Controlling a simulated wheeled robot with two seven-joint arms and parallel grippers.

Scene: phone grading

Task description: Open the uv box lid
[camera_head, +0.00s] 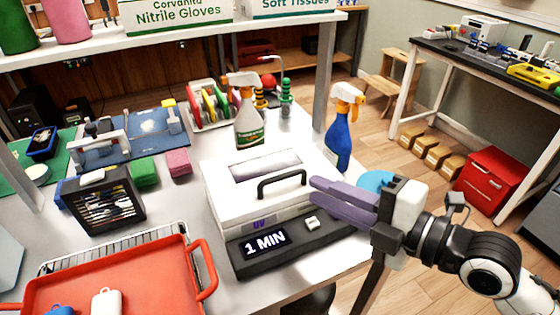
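The white UV box (222,197) stands on the grey table in the middle of the head view. Its lid (230,182) is down, with a window on top and a black handle (282,181) along the front edge. A black base with a "1 MIN" display (265,242) and a small white button is in front. My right gripper (313,190), with purple fingers, comes in from the right. Its tips are just right of the handle and appear apart from it. The fingers look close together; any gap is hard to judge. My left gripper is not in view.
A red tray (120,275) lies at front left, near a black tool rack (103,202). Green (144,174) and pink (179,163) blocks sit left of the box.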

